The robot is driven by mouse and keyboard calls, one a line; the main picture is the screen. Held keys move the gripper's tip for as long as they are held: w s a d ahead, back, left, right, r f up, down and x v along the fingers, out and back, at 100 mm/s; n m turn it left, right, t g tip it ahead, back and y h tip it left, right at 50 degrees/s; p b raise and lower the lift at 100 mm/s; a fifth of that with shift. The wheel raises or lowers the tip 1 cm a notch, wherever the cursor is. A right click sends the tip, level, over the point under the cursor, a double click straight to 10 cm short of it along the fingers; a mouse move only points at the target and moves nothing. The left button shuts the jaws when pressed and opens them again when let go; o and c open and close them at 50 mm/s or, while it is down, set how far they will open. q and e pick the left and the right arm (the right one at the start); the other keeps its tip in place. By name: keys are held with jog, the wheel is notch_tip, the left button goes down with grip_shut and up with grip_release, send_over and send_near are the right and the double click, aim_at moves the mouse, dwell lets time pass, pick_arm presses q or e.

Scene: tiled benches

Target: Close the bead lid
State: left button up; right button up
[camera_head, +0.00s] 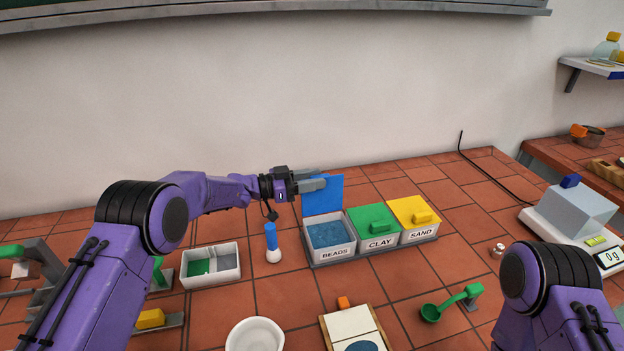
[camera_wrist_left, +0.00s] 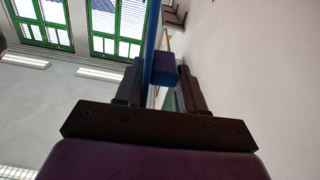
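The blue bead lid (camera_head: 323,199) stands upright, open, at the back of the bead bin (camera_head: 334,252) labelled BEADS, which holds blue beads. My left gripper (camera_head: 318,180) is at the upper left part of the lid, its fingers apart. In the left wrist view the gripper (camera_wrist_left: 160,85) has its fingers on either side of a blue block (camera_wrist_left: 163,68), seemingly the lid's handle, with a gap visible on the left. The lid shows there edge-on as a thin blue strip (camera_wrist_left: 151,35). My right arm shows at lower right in the head view, but its gripper is out of view.
The clay bin's green lid (camera_head: 374,219) and the sand bin's yellow lid (camera_head: 414,211) are shut, just right of the bead bin. A blue-and-white bottle-like item (camera_head: 271,241) and a white divided tray (camera_head: 211,266) stand left. A scale (camera_head: 575,222) is at right.

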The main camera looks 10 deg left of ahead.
pick_arm(q)
grip_shut()
jog(key=shift+s+d, duration=0.1)
jog(key=shift+s, duration=0.05)
jog(key=shift+s+d+f+m+b, duration=0.1)
jog(key=shift+s+d+m+b, duration=0.1)
jog(key=shift+s+m+b, duration=0.35)
jog(key=shift+s+d+m+b, duration=0.15)
jog(key=shift+s+m+b, duration=0.2)
jog(key=shift+m+b, duration=0.25)
jog(key=s+m+b, duration=0.1)
jog(key=b, duration=0.1)
jog(key=s+d+m+b, duration=0.1)
jog(key=m+b, duration=0.1)
jog(key=s+m+b, duration=0.1)
jog(key=s+b, duration=0.1)
jog(key=shift+d+f+m, duration=0.35)
jog(key=o, duration=0.9)
grip_release()
jog(key=shift+c, duration=0.2)
